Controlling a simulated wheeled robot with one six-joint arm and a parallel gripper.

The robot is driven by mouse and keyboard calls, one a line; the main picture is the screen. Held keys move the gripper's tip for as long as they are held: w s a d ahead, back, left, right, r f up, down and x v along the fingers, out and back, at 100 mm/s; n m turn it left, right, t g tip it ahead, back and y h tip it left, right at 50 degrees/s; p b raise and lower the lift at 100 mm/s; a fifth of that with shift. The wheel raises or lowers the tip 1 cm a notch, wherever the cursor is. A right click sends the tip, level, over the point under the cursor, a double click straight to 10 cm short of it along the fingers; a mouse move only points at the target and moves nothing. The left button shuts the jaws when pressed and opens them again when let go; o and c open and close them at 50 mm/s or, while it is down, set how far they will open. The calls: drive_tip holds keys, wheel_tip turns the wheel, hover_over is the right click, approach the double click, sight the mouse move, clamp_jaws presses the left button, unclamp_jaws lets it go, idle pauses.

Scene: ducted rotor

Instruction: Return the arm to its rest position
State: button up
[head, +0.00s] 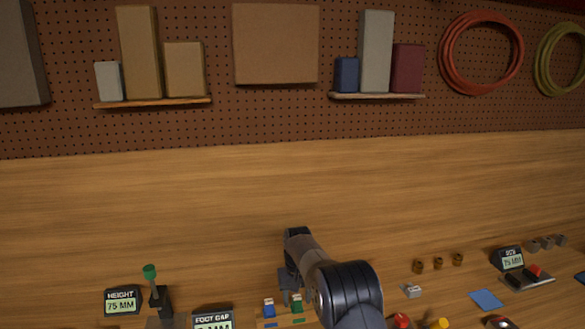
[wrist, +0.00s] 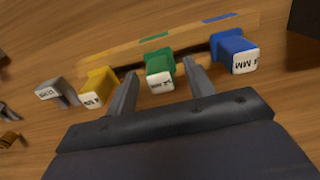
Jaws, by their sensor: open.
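My gripper (wrist: 160,95) is open in the wrist view. Its two fingers stand apart on either side of a green block (wrist: 159,68) with a white labelled end; I cannot tell whether they touch it. A blue block (wrist: 234,51) is to the right of the fingers and a yellow block (wrist: 98,86) to the left. In the head view my gripper (head: 290,296) is low at the bottom middle, above the workbench, with the green block (head: 297,305) and blue block (head: 269,309) close by. My forearm hides part of the bench there.
A wooden rack (wrist: 180,38) with coloured marks lies behind the blocks. A grey labelled block (wrist: 54,93) lies left of the yellow one. A height display (head: 123,301) and a size display (head: 511,259) stand on the bench. The back of the bench (head: 200,200) is clear.

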drive_tip(key=shift+b, duration=0.3)
wheel_tip(320, 180, up, 10)
drive_tip(key=b, duration=0.2)
wheel_tip(320, 180, down, 10)
drive_tip(key=shift+r+p, duration=0.15)
drive_tip(key=shift+p, duration=1.1)
drive_tip(key=shift+r+p, duration=0.2)
drive_tip(key=shift+p, duration=0.25)
wheel_tip(320, 180, up, 7)
drive_tip(key=p, duration=0.2)
drive_tip(key=shift+p, duration=0.3)
